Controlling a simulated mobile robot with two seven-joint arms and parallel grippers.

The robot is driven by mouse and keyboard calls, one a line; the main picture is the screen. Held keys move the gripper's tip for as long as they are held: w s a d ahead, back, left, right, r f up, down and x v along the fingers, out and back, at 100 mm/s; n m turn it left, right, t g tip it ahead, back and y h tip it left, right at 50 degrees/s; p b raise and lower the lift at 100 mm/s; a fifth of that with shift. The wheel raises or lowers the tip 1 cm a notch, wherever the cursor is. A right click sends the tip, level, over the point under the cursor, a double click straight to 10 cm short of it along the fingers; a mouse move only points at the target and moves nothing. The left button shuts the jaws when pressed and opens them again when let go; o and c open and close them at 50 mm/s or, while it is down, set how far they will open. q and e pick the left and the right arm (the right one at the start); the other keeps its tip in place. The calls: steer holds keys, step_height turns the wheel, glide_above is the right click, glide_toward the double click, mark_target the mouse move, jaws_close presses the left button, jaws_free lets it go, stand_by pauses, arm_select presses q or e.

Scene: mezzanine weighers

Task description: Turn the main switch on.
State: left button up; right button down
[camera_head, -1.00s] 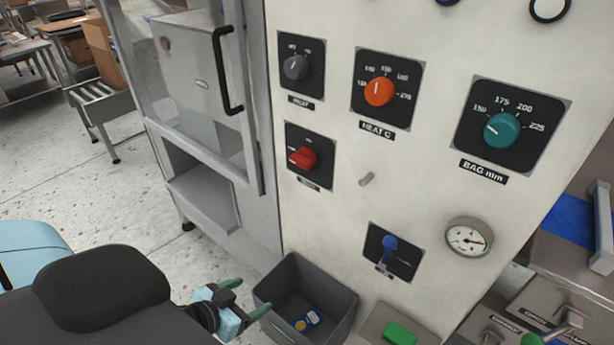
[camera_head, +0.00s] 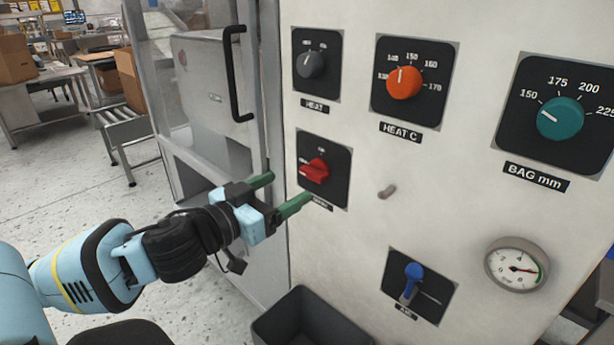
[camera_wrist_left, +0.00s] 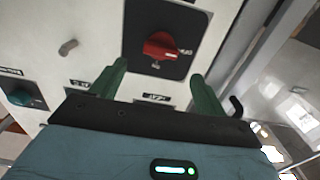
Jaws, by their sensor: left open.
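The main switch is a red rotary knob (camera_head: 315,171) on a black square plate on the light panel, above a small label that my gripper partly covers. Its handle lies roughly sideways, with its narrow end toward the left. The red knob also shows in the left wrist view (camera_wrist_left: 161,46), ahead of the fingers and roughly between them. My left gripper (camera_head: 284,190) is open and empty, with green fingers just in front of the plate's lower left. The fingers look apart from the knob. My right gripper is not in view.
Above the switch is a grey knob (camera_head: 311,65). To the right are an orange knob (camera_head: 404,83), a teal knob (camera_head: 560,118), a small peg (camera_head: 387,192), a blue lever (camera_head: 411,279) and a gauge (camera_head: 516,265). A dark bin (camera_head: 304,325) stands below. A door handle (camera_head: 234,75) is at left.

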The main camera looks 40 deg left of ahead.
mark_target(309, 174)
arm_select(q)
steer(key=shift+w+d, duration=0.15)
steer(key=shift+w, duration=1.65)
steer(key=shift+w+d, duration=0.1)
steer(key=shift+w, duration=1.7)
steer(key=c, duration=1)
